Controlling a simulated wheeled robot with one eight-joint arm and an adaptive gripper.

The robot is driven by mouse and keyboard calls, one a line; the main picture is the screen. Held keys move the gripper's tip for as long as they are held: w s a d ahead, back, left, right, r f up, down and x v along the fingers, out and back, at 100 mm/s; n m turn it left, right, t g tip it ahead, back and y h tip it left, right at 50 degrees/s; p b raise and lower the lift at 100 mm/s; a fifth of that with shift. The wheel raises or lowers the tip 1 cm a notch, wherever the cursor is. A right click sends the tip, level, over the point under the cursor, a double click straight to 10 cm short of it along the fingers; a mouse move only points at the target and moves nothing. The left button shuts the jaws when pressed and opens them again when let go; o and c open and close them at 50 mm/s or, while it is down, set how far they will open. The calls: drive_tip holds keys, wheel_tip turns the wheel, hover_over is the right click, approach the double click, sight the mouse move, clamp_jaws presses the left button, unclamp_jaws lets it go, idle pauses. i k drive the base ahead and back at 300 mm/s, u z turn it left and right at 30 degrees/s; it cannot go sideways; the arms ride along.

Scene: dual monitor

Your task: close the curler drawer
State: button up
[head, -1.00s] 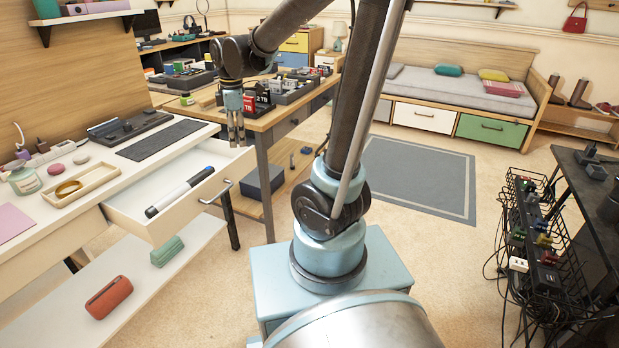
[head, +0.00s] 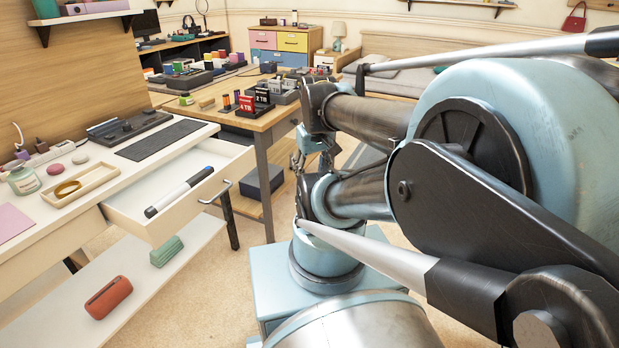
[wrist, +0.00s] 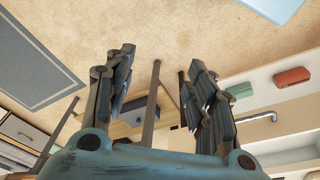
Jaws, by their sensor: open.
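The white curler drawer (head: 183,217) stands pulled out from under the white desk at the left of the head view. Its silver bar handle (head: 216,194) is on the front panel. A white and dark wand (head: 180,192) lies inside the drawer. My gripper (head: 298,162) is to the right of the drawer front, apart from it, and partly hidden by my arm. In the wrist view, its fingers (wrist: 158,82) are spread with nothing between them. A silver handle (wrist: 270,148) shows at the lower right of the wrist view, beyond the right finger.
The white desk holds a wooden tray (head: 100,176), a jar (head: 24,181) and a dark mat (head: 160,139). A low shelf below carries a red case (head: 108,297) and a green case (head: 167,251). A wooden table (head: 277,115) with several items stands just behind the drawer.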

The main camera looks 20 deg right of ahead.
sight(125, 209)
drive_tip(key=z, duration=0.85)
drive_tip(key=k, duration=0.9)
drive_tip(key=u, duration=0.75)
